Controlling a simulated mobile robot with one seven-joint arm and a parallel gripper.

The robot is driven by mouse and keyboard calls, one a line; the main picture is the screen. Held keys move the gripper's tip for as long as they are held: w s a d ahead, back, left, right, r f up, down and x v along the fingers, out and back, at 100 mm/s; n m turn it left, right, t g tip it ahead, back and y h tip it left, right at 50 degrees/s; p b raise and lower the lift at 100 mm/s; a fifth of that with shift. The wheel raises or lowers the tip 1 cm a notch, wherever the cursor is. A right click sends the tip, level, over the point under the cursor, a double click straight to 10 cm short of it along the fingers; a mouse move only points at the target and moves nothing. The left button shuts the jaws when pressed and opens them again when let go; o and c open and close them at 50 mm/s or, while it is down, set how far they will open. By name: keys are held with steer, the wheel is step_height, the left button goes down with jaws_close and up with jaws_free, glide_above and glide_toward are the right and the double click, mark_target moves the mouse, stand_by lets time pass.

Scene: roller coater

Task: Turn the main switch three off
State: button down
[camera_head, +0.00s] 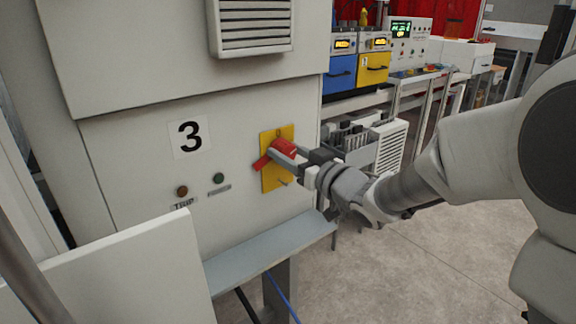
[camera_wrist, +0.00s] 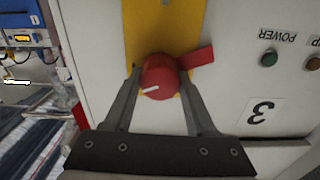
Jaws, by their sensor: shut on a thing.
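The main switch is a red rotary knob (camera_head: 283,147) on a yellow plate (camera_head: 271,177), on the light grey cabinet front to the right of the label "3" (camera_head: 190,137). A red lever sticks out from the knob. My gripper (camera_head: 285,156) reaches in from the right and is shut on the knob. In the wrist view the knob (camera_wrist: 160,78) sits between the two fingers, with its white mark toward the left and the lever (camera_wrist: 198,60) toward the upper right. The fingers hide part of the knob's sides.
A brown TRIP light (camera_head: 182,191) and a green POWER light (camera_head: 218,178) sit left of the switch. A grey ledge (camera_head: 270,250) juts out below. A vented unit (camera_head: 390,147) and a bench with blue and yellow boxes (camera_head: 373,68) stand behind. Open floor lies at the right.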

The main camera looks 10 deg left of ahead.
steer(key=n+b, duration=0.3)
steer(key=shift+f+n+b, duration=0.25)
steer(key=shift+n+b, duration=0.15)
steer(key=n+b, duration=0.3)
steer(key=shift+s+n, duration=0.1)
steer(key=shift+n, duration=0.2)
steer(key=n+b, duration=0.4)
steer(key=shift+r+n+b, duration=0.15)
steer(key=shift+n+b, duration=0.4)
steer(key=shift+n, duration=0.35)
steer(key=shift+r, duration=0.1)
steer(key=shift+c, duration=1.1)
jaws_free()
steer(key=p+v, duration=0.2)
steer(key=v, duration=1.5)
steer(key=shift+s, duration=0.2)
